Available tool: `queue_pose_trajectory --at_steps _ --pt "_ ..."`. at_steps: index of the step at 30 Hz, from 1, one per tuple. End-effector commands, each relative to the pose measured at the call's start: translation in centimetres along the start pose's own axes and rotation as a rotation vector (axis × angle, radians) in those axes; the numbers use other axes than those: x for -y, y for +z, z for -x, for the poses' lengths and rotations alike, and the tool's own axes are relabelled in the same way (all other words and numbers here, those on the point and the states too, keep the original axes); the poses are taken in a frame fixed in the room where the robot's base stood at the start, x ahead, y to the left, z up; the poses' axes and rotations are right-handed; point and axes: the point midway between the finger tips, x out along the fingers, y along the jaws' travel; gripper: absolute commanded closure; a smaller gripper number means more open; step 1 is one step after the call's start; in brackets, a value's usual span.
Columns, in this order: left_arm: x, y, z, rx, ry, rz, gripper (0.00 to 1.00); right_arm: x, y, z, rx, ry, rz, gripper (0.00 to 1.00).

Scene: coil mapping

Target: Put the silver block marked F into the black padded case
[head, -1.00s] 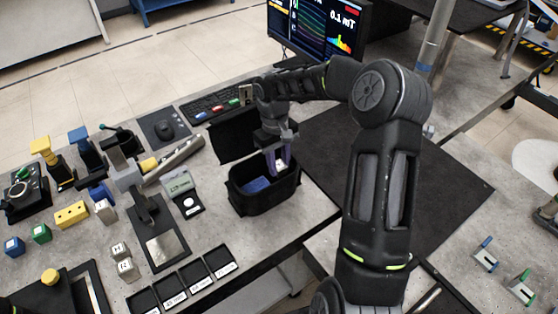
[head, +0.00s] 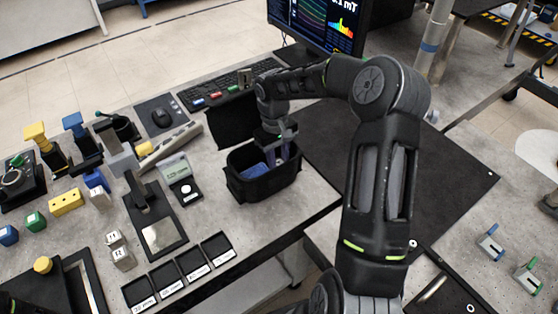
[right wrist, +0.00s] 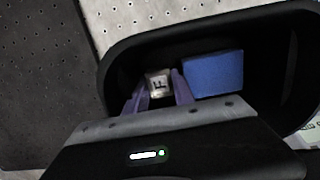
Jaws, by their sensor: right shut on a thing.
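The silver block marked F (right wrist: 158,84) is between the purple fingers of my right gripper (right wrist: 160,92) in the right wrist view. The gripper is shut on it. The black padded case (head: 238,188) stands open on the bench in the head view, with its lid folded back. It also shows in the right wrist view (right wrist: 118,62). The right gripper (head: 282,158) reaches down into the right side of the case, and the block is hidden there in the head view. A blue block or pad (right wrist: 213,74) lies in the case beside the gripper. My left gripper is not in view.
Two silver blocks (head: 118,250) stand near a row of small black trays (head: 180,277). A clamp stand (head: 150,205) and a small open box (head: 180,180) are left of the case. A keyboard (head: 225,85) is behind it. The dark mat (head: 400,165) is right.

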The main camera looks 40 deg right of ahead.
Motion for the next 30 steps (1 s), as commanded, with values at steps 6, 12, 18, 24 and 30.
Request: queue_pose_trajectory --at_steps 6,12,18,24,30 --pt "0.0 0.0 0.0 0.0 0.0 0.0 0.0 0.0 0.0 0.0 0.0 0.0 0.0 1.0" --pt "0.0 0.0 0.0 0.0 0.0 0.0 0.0 0.0 0.0 0.0 0.0 0.0 0.0 0.58" --pt "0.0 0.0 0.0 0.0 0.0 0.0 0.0 -0.1 0.0 0.0 0.0 0.001 -0.001 0.44" --pt "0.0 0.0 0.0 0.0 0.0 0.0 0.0 -0.1 0.0 0.1 0.0 0.001 -0.001 0.44" --pt "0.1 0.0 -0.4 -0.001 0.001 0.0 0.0 -0.1 -0.1 1.6 -0.003 0.004 -0.001 0.44"
